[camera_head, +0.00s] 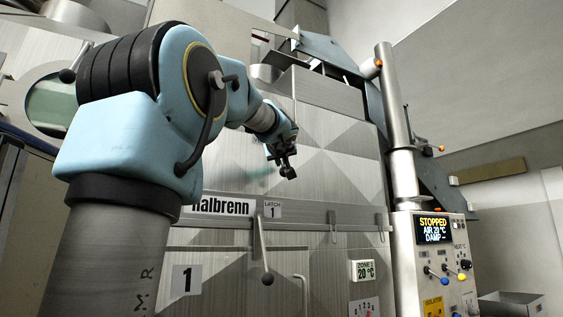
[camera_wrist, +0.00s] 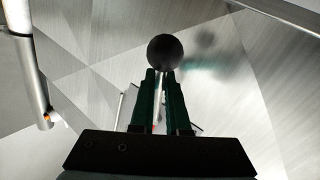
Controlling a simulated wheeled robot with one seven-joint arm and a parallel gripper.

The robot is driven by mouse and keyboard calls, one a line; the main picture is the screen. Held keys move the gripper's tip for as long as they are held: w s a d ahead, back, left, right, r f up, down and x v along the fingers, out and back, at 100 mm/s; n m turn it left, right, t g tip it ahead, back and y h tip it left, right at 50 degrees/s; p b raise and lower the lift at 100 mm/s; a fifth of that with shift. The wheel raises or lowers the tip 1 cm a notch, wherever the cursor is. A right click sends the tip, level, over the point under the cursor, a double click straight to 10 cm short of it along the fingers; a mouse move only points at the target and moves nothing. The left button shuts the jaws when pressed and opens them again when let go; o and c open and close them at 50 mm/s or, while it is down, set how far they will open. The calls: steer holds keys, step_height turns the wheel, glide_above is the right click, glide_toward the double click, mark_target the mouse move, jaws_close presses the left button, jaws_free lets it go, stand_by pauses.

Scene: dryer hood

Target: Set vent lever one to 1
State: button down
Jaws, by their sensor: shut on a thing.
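My gripper (camera_head: 282,155) is raised in front of the upper part of the patterned steel hood front. In the wrist view its two dark green fingers (camera_wrist: 161,78) are close together, with a dark round ball knob (camera_wrist: 165,52) at their tips. The knob also shows as a small dark shape below the gripper in the head view (camera_head: 291,173). The gripper is shut on this knob. A thin rod (camera_head: 295,95) runs down from above towards the gripper; I cannot tell whether it joins the knob. No vent label or scale is readable here.
A latch lever (camera_head: 263,250) marked LATCH 1 hangs below a rail (camera_head: 320,216). A control panel (camera_head: 449,262) reading STOPPED is at right, beside a vertical steel pipe (camera_head: 398,130). The hood face near my gripper is flat.

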stand_by(0.4)
steer(key=b, duration=0.2)
steer(key=shift+d+f+b, duration=0.2)
steer(key=shift+f+b, duration=0.1)
steer(key=shift+b, duration=0.1)
steer(key=shift+w+d+r+n+t+b, duration=0.2)
steer(key=shift+d+n+t+b, duration=0.35)
steer(key=shift+b, duration=1.05)
steer(key=shift+w+d+r+n+t+b, duration=0.1)
steer(key=shift+w+d+r+n+b, duration=0.15)
steer(key=shift+n+b, duration=0.9)
steer(key=shift+w+d+r+n+t+b, duration=0.2)
steer(key=shift+d+t+b, duration=0.15)
steer(key=shift+b, duration=1.65)
steer(key=c, duration=0.9)
jaws_free()
